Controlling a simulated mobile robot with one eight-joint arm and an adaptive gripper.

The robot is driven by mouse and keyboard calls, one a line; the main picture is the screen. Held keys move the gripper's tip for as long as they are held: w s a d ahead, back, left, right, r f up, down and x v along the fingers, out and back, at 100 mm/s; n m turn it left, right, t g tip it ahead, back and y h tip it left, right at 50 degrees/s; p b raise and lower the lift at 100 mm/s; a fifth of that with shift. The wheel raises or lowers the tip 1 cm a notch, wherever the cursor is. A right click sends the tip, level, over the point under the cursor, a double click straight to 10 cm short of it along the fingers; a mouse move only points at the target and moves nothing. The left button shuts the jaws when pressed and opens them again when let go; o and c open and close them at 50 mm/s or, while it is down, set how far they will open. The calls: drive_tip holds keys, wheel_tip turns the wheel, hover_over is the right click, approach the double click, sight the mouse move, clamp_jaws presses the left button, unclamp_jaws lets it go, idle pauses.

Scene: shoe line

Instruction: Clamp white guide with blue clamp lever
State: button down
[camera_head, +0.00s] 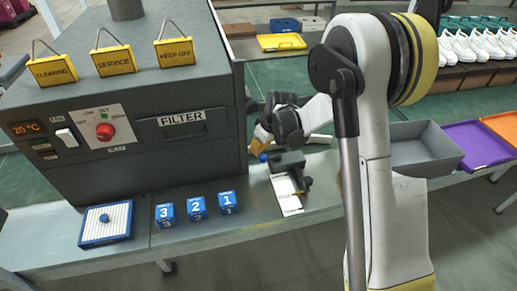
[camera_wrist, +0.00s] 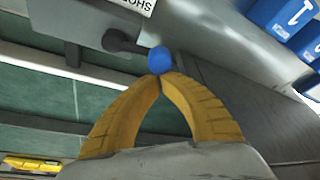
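The clamp is a dark grey block (camera_head: 290,162) on the bench, with a blue ball knob (camera_head: 263,157) on its lever; the knob also shows in the wrist view (camera_wrist: 160,60). The white guide (camera_head: 287,190) lies flat below the clamp block, partly covered by it; a lettered white strip of it shows at the top of the wrist view (camera_wrist: 137,4). My gripper (camera_wrist: 160,78) has yellow fingers whose tips meet right at the blue knob. The knob sits at or just beyond the tips; whether they touch it I cannot tell. In the head view my gripper (camera_head: 259,142) is just above the knob.
Blue numbered cubes (camera_head: 197,207) stand on the bench left of the guide, and a blue-framed filter (camera_head: 106,223) lies farther left. The grey filter machine (camera_head: 150,120) stands close on the left of my gripper. A grey tray (camera_head: 425,148) is to the right.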

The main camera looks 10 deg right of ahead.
drive_tip(key=shift+s+n, duration=0.15)
drive_tip(key=shift+n, duration=0.15)
drive_tip(key=s+n, duration=0.1)
drive_tip(key=n, duration=0.1)
drive_tip(key=s+n+g+y, duration=0.1)
drive_tip(key=n, duration=0.1)
drive_tip(key=shift+s, duration=0.25)
drive_tip(key=shift+s+d+n+g+y+b, duration=0.15)
drive_tip(key=shift+s+d+n+g, duration=0.1)
drive_tip(key=shift+s+d+n, duration=0.35)
drive_tip(key=shift+s+d+n+g+y+b, duration=0.1)
drive_tip(key=shift+s+d+n+g, duration=0.2)
drive_tip(key=shift+s+n, duration=0.55)
drive_tip(key=shift+s+d+n+g+y+b, duration=0.15)
drive_tip(key=shift+s+d+n+g, duration=0.1)
drive_tip(key=shift+s+d+n, duration=0.35)
drive_tip(key=shift+s+a, duration=0.1)
drive_tip(key=shift+s, duration=0.05)
